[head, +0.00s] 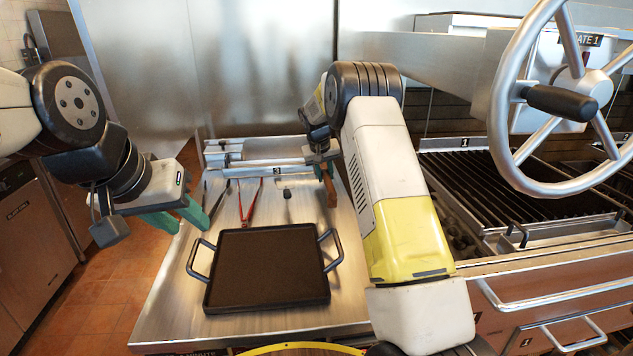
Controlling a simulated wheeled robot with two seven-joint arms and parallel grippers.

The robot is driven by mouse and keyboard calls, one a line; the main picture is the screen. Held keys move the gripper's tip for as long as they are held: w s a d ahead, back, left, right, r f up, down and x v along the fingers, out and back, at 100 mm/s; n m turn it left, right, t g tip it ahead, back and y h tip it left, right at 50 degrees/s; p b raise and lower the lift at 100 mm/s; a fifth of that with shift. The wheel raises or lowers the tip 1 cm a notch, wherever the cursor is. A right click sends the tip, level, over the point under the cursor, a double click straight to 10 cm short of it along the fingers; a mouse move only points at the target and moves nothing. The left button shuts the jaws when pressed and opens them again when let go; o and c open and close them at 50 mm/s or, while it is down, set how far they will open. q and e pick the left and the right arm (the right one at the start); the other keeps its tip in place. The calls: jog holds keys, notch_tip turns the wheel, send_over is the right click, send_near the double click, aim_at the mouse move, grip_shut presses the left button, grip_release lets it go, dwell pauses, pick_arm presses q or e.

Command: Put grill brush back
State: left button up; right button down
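My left gripper (192,229) hangs to the left of the black griddle pan, with its two green fingers apart and nothing between them. My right gripper (326,163) is over the back right of the steel table, partly hidden by my own arm. A brown, wood-coloured piece (329,188) sticks down from between its fingers; it looks like part of the grill brush. The rest of the brush is not clear from here. A small dark tool head (287,194) lies on the table to the left of it.
A black griddle pan (267,268) with two side handles covers the front of the steel table (165,305). Red tongs (251,203) and dark tongs (217,203) lie behind it. A char grill (480,185) and a large handwheel (595,85) stand at the right.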

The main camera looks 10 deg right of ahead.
jog(key=shift+w+f, duration=0.15)
jog(key=shift+f, duration=1.6)
jog(key=shift+f, duration=0.1)
jog(key=c, duration=1.2)
grip_release()
jog(key=shift+a, duration=0.1)
